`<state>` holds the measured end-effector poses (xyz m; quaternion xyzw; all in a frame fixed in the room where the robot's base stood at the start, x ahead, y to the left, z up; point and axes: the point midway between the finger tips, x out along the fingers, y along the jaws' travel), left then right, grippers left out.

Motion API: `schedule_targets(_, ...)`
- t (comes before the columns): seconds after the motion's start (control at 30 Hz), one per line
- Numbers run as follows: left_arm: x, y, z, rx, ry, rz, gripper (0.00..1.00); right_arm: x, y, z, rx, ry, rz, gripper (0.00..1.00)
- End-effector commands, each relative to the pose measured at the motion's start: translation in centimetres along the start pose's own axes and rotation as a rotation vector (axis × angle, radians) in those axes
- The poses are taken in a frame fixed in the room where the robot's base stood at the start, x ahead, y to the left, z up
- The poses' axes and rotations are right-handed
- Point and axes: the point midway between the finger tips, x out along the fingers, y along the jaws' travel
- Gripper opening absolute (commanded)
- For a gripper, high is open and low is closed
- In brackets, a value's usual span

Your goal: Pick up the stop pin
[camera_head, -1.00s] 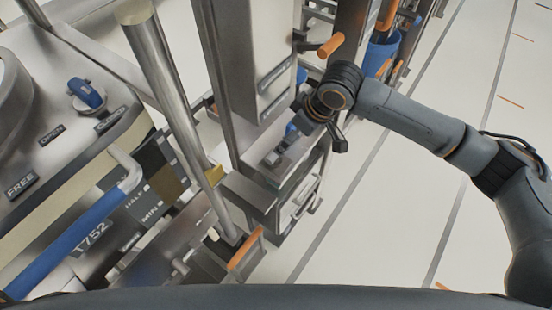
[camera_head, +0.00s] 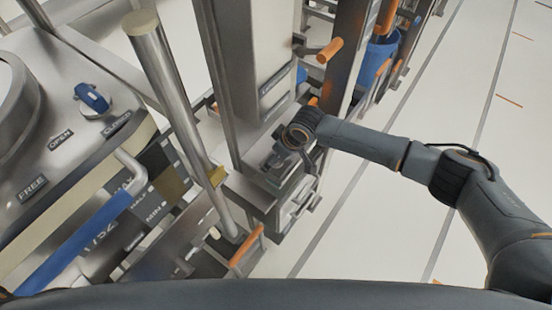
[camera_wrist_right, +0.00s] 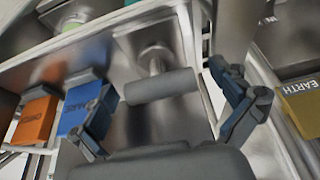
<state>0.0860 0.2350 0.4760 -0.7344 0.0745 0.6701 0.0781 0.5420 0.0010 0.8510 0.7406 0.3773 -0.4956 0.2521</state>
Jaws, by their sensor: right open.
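The grey stop pin (camera_wrist_right: 162,86), T-shaped with a cylindrical crossbar and a round base, stands in a metal tray compartment (camera_wrist_right: 120,64) in the right wrist view. My right gripper (camera_wrist_right: 166,90) is open, with one finger to each side of the pin's crossbar. The fingers appear apart from it. In the head view my right gripper (camera_head: 284,164) is over the small metal tray unit by the column, and the pin cannot be made out there. My left gripper is not in view.
An orange block (camera_wrist_right: 36,116) and a blue block (camera_wrist_right: 88,104) sit left of the pin; an olive block marked EARTH (camera_wrist_right: 304,104) is at right. A tall metal column (camera_head: 238,60) stands beside my right arm. Open floor (camera_head: 400,225) lies to the right.

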Motion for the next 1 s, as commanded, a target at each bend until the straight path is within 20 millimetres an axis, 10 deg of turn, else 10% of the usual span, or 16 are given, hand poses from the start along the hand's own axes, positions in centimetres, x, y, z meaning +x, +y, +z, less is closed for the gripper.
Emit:
schedule_targets(0.23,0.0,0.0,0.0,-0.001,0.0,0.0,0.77,0.3,0.0,0.0,-0.001,0.0,0.0,1.0)
schedule_targets(0.5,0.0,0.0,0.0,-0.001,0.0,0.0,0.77,0.2,0.0,0.0,0.0,0.0,0.0,0.52)
schedule_targets(1.0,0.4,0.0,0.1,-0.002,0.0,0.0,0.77,-1.5,0.1,-0.8,-0.002,0.004,0.001,0.52)
